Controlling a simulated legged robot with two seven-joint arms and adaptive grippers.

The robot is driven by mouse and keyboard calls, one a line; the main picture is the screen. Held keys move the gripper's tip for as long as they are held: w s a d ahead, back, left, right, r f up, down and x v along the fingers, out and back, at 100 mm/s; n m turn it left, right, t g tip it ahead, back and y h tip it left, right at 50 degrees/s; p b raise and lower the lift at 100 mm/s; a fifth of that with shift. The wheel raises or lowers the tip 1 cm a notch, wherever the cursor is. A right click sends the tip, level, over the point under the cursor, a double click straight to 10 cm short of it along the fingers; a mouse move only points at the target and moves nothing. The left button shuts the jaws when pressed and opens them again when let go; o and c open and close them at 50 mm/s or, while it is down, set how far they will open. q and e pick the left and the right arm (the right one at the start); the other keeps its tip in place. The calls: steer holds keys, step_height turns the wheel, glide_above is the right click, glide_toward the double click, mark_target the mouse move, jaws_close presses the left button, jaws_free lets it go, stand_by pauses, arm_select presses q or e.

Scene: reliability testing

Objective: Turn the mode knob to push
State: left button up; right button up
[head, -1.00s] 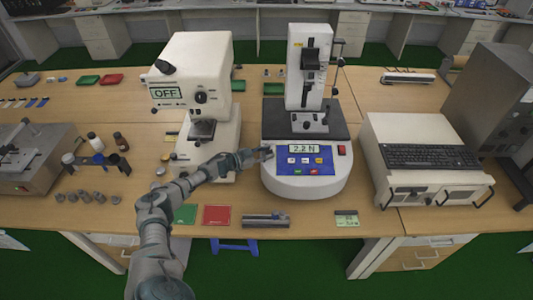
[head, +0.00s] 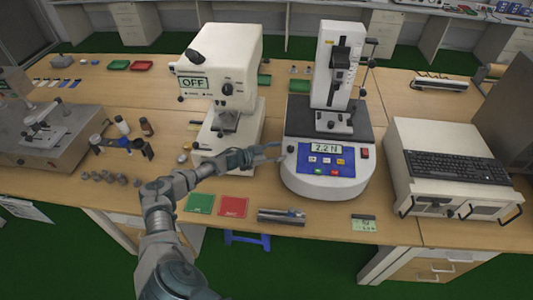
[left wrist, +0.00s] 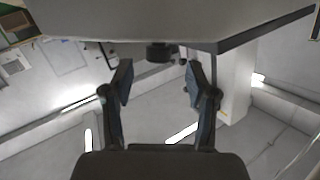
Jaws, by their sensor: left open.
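The force tester (head: 325,180) has a white rounded base, a blue button panel and a display reading 2.2 N. In the head view my left gripper (head: 280,152) is open and empty at the left edge of this base. In the left wrist view a dark round knob (left wrist: 158,52) sticks out from the grey underside-like surface. It lies just beyond and between the spread fingertips of my left gripper (left wrist: 158,75), with no visible contact. The knob's setting and any "push" label cannot be read. My right gripper is not in view.
A white hardness tester (head: 225,75) reading OFF stands left of the force tester. A white unit with a keyboard (head: 455,168) stands to the right.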

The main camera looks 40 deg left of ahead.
arm_select(q)
steer(key=v, duration=0.7)
steer(key=shift+s+a, duration=0.15)
steer(key=shift+a, duration=0.15)
